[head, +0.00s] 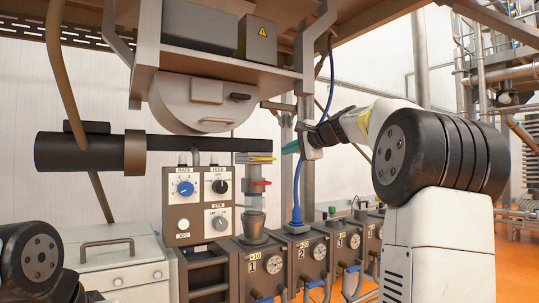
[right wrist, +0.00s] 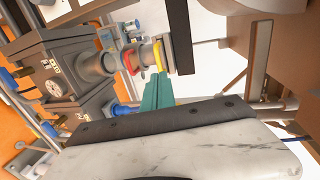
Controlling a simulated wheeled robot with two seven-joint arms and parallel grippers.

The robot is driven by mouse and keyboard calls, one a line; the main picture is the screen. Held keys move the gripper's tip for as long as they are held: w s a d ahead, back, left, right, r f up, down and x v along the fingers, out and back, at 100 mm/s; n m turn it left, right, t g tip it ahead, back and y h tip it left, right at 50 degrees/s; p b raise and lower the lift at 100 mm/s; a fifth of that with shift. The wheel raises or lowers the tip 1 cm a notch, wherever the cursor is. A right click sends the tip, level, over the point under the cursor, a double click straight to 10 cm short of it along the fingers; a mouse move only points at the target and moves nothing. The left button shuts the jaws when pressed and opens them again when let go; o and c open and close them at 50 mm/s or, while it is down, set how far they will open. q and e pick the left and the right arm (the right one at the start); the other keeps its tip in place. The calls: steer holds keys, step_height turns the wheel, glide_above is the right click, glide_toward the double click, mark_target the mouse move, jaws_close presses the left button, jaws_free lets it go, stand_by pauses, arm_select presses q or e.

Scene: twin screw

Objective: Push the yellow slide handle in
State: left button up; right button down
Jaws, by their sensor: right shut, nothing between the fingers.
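The yellow slide handle (head: 262,158) is a thin flat piece at the top of the clear feed column, just under the end of the long dark barrel. It also shows in the right wrist view (right wrist: 158,55) as a yellow band. My right gripper (head: 288,148) is shut and empty, its teal fingertips right of the handle and slightly above it in the head view. In the right wrist view the teal fingers (right wrist: 157,90) point at the handle and lie very close to it; I cannot tell whether they touch. My left gripper is out of view.
A red handle (head: 261,183) sits lower on the same column. The dark barrel (head: 190,143) runs left above it. A control panel (head: 200,205) stands left, and numbered grey units (head: 262,270) stand below. A blue hose (head: 297,190) hangs just right of the column.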

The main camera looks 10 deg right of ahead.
steer(key=v, duration=0.4)
steer(key=shift+s+d+r, duration=0.1)
steer(key=shift+s+d, duration=0.05)
steer(key=shift+s, duration=0.2)
steer(key=s+a+f+n+g, duration=0.25)
steer(key=s+a+f, duration=0.25)
steer(key=s+f, duration=0.3)
steer(key=s+a+f+n+g, duration=0.2)
steer(key=s+a+f+n, duration=0.25)
steer(key=s+f, duration=0.3)
steer(key=s+a+f+n+g+h, duration=0.1)
steer(key=s+f+n+g+h, duration=0.2)
steer(key=s+f, duration=1.5)
steer(key=f+n+g, duration=0.1)
steer(key=n, duration=0.3)
steer(key=shift+a, duration=0.35)
steer(key=shift+d, duration=0.1)
